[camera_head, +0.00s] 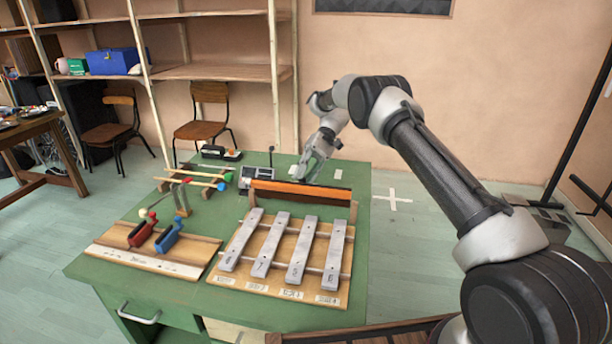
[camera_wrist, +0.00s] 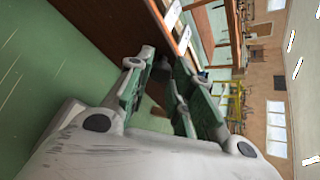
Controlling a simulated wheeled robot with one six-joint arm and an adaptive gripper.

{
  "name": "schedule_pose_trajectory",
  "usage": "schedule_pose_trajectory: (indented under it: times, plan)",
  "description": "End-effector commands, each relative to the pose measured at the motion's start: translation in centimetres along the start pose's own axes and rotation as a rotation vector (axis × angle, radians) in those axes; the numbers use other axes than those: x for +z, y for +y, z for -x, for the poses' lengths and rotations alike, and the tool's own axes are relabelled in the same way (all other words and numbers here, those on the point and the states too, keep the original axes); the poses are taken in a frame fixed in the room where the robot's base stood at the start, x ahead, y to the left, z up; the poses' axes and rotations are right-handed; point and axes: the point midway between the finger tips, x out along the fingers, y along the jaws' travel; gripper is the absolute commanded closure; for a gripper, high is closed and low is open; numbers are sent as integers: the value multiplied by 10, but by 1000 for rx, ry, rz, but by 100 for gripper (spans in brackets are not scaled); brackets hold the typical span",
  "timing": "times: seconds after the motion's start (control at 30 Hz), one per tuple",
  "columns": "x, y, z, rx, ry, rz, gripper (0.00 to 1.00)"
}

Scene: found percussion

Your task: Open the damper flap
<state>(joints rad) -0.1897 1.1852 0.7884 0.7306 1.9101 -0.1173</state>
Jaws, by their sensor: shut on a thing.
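The damper flap (camera_head: 300,192) is a long orange-brown board standing along the back end of the metal bars, between wooden end supports. My gripper (camera_head: 308,178) is at the far side of the flap, right of its middle, reaching down from behind. In the wrist view my gripper (camera_wrist: 156,92) has its two green-padded fingers close around a brown part, which I take for the flap's edge. A brown board (camera_wrist: 112,28) runs up to the fingers there. The exact contact is hidden behind the fingers.
Several grey metal bars (camera_head: 266,246) lie on a wooden base in front of the flap. A board with red and blue levers (camera_head: 152,235) and mallets on a rack (camera_head: 196,178) stand to the left. A small grey device (camera_head: 257,177) sits behind on the green table (camera_head: 95,262).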

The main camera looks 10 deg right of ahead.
Motion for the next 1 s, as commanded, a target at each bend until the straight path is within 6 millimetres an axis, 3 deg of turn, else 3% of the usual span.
schedule_pose_trajectory:
  times: [0.47,0.5,0.6,1.0]
  plan:
    - [-1,2,0,-7,-8,-5,100]
    - [-1,2,0,-7,-8,-5,71]
    - [-1,1,0,-7,-7,-4,56]
    - [1,-1,0,8,8,2,56]
